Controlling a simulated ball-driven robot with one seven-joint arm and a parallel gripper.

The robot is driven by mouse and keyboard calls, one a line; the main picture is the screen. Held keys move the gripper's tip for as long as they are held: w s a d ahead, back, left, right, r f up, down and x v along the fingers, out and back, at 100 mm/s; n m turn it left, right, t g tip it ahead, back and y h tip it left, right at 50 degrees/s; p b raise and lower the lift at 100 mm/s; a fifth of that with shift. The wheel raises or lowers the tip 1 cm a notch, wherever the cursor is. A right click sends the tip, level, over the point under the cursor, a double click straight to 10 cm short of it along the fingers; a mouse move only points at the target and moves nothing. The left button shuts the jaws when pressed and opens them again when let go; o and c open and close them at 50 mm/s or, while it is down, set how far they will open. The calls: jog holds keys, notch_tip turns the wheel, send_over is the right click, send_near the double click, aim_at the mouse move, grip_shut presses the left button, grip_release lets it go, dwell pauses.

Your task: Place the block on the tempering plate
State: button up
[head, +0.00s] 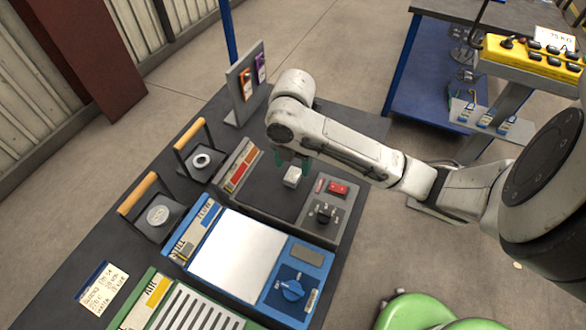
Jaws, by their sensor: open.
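A small silvery-white block (292,176) is at the dark square plate (262,192) of the station with red labels. It appears to rest on the plate, near its right side. The label is too small to read, so I cannot confirm that this is the tempering plate. My gripper (293,162) is open, pointing down just above and behind the block. Its teal fingertips are partly hidden by my arm, and I cannot tell whether they touch the block.
A blue-framed station with a bright white plate (236,256) and a green station with a slatted grate (188,312) stand nearer. Two wooden-handled tools (158,215) (202,160) stand at left. An upright panel (246,84) rises behind. A yellow box (530,58) is at right.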

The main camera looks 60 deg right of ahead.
aim_at(293, 174)
notch_tip(293, 174, up, 8)
jog(key=p, duration=0.2)
dwell(0.3)
